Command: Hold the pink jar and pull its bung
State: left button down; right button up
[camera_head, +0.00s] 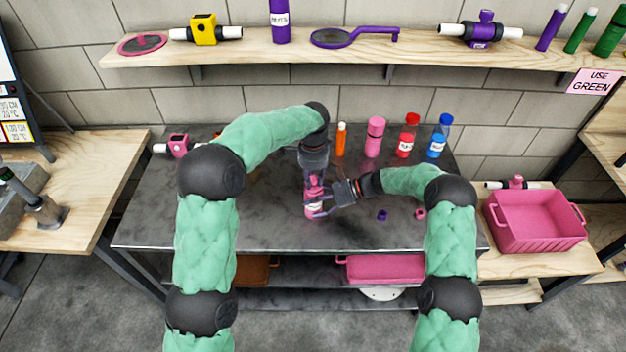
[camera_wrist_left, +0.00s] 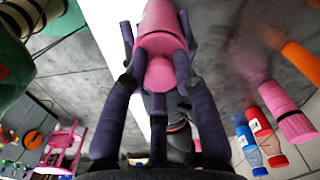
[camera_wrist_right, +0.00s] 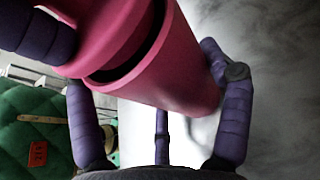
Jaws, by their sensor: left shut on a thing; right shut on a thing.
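The pink jar (camera_head: 314,212) stands over the middle of the dark metal table, with a pale label on it. My left gripper (camera_head: 314,181) reaches down from above and is shut on the pink bung at the jar's top; in the left wrist view the bung (camera_wrist_left: 159,72) sits between its fingers. My right gripper (camera_head: 325,203) comes in from the right and is shut around the jar's body. In the right wrist view the jar (camera_wrist_right: 180,75) appears tilted, with a dark gap beside its rim. I cannot tell how far the bung sits in the jar.
An orange tube (camera_head: 341,140), a pink bottle (camera_head: 375,138), a red bottle (camera_head: 407,137) and a blue bottle (camera_head: 440,137) stand at the back right. A small purple piece (camera_head: 382,215) and a small pink piece (camera_head: 420,214) lie right of the jar. A pink bin (camera_head: 538,238) stands at the right.

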aim_at(313, 178)
pick_arm(q)
jog(key=shift+r, duration=0.5)
jog(key=shift+r, duration=0.15)
jog(key=shift+r, duration=1.9)
pick_arm(e)
jog(key=o, duration=1.6)
jog(key=shift+o, duration=0.2)
